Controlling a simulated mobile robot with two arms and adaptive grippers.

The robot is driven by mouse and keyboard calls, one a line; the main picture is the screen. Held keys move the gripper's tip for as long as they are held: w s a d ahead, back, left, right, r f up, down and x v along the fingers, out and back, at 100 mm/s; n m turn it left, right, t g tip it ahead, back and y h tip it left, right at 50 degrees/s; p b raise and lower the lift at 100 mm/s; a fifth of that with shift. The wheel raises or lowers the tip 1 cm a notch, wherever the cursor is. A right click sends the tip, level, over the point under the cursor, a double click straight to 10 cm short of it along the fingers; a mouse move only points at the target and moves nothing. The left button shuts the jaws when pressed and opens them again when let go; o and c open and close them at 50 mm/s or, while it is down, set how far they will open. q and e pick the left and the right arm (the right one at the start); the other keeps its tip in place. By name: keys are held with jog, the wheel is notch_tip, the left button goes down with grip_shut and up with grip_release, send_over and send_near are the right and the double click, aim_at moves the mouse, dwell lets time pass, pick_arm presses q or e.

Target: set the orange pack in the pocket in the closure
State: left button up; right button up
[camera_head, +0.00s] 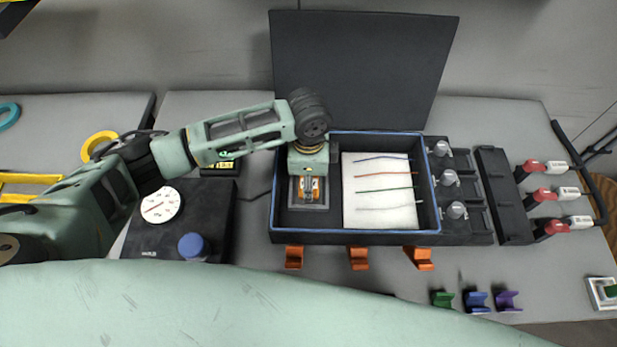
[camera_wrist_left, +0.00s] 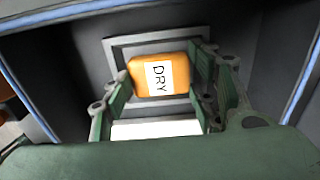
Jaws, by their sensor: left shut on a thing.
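The closure is the open black box with a blue rim (camera_head: 385,234), its dark lid standing up behind it. My left gripper (camera_head: 308,187) reaches down into the closure's left part and is shut on the orange pack (camera_wrist_left: 141,77). The pack carries a white label reading DRY and sits between the two green fingers in the left wrist view. The pocket, a grey square frame (camera_wrist_left: 120,44), lies around and beneath the pack in that view. I cannot tell whether the pack touches the pocket's floor. My right gripper is not in view.
A white pad (camera_head: 372,216) with several coloured fibres fills the closure's middle and right. Orange clips (camera_head: 358,258) stand along its front. A black device (camera_head: 150,232) with a white dial is to the left. Grey-knobbed holders (camera_head: 450,178) and red-and-white tools (camera_head: 545,195) are to the right.

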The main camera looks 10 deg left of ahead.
pick_arm(q)
jog(key=shift+f, duration=0.25)
jog(key=o, duration=1.1)
notch_tip(320, 180, up, 12)
jog(key=shift+f, duration=0.1)
